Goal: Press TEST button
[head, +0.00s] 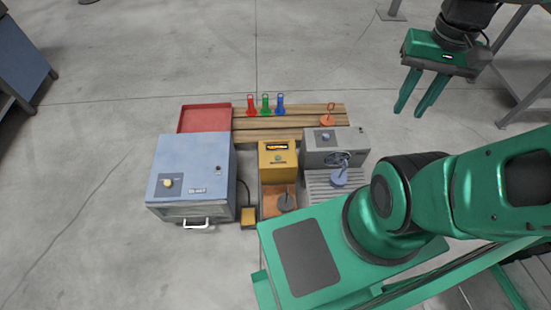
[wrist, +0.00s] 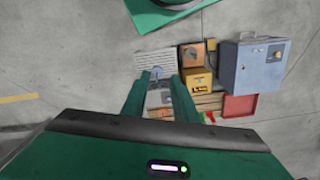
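I cannot read a TEST label on any device. A yellow box (head: 277,161) with a dark display strip and a small button-like spot on top stands mid-bench in the head view; it also shows in the wrist view (wrist: 198,82). A grey box (head: 335,150) with a round knob or button on top stands just right of it. A blue cabinet (head: 190,170) with a yellow knob and a small label plate stands to the left. My gripper (head: 409,112) is open and empty, up and right of the devices, apart from all of them; its fingers frame the grey box in the wrist view.
A red tray (head: 204,118) lies behind the blue cabinet. Red, green and blue clips (head: 265,105) and an orange stand (head: 327,119) are on wooden slats. Bare floor lies around.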

